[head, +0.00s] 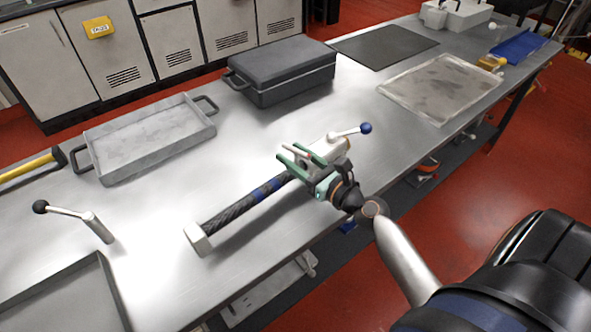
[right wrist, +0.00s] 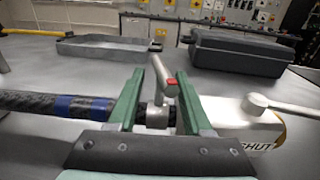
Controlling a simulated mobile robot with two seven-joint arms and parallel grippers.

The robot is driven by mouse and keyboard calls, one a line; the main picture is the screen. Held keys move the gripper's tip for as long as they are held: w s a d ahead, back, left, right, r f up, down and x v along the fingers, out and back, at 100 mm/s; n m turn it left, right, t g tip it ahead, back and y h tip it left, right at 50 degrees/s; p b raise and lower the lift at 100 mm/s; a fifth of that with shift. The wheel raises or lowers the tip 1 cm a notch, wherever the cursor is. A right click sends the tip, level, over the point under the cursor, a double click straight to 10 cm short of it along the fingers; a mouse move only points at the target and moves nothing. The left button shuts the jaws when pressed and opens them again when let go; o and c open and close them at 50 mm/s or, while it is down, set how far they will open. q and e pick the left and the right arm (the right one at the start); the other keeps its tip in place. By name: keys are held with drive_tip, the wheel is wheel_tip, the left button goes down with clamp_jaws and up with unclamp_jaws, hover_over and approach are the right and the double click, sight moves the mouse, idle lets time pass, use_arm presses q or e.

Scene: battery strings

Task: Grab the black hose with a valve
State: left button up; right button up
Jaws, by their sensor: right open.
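The black hose (head: 233,209) with dark blue bands lies on the steel table, a pale block on its near end. Its far end runs under my right gripper (head: 285,152) to a whitish valve body (head: 336,147) with a blue-knobbed lever. In the right wrist view the hose (right wrist: 30,102) is left of the fingers and the valve body (right wrist: 238,120), lettered "SHUT", is right. My right gripper is open, green fingers either side of a grey metal fitting (right wrist: 158,112) with a red-tipped handle. Whether the fingers touch it I cannot tell. My left gripper is out of view.
A shallow grey tray (head: 112,167) and a dark lidded case (head: 272,93) stand behind the hose. A black-knobbed lever (head: 70,212) and another tray's rim (head: 103,272) are at left. A dark mat (head: 385,48) and a flat pale tray (head: 418,82) lie farther right.

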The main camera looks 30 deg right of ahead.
drive_tip(key=shift+w+a, duration=0.2)
drive_tip(key=shift+w, duration=1.15)
drive_tip(key=shift+c, duration=0.2)
clamp_jaws()
drive_tip(key=shift+r, duration=0.25)
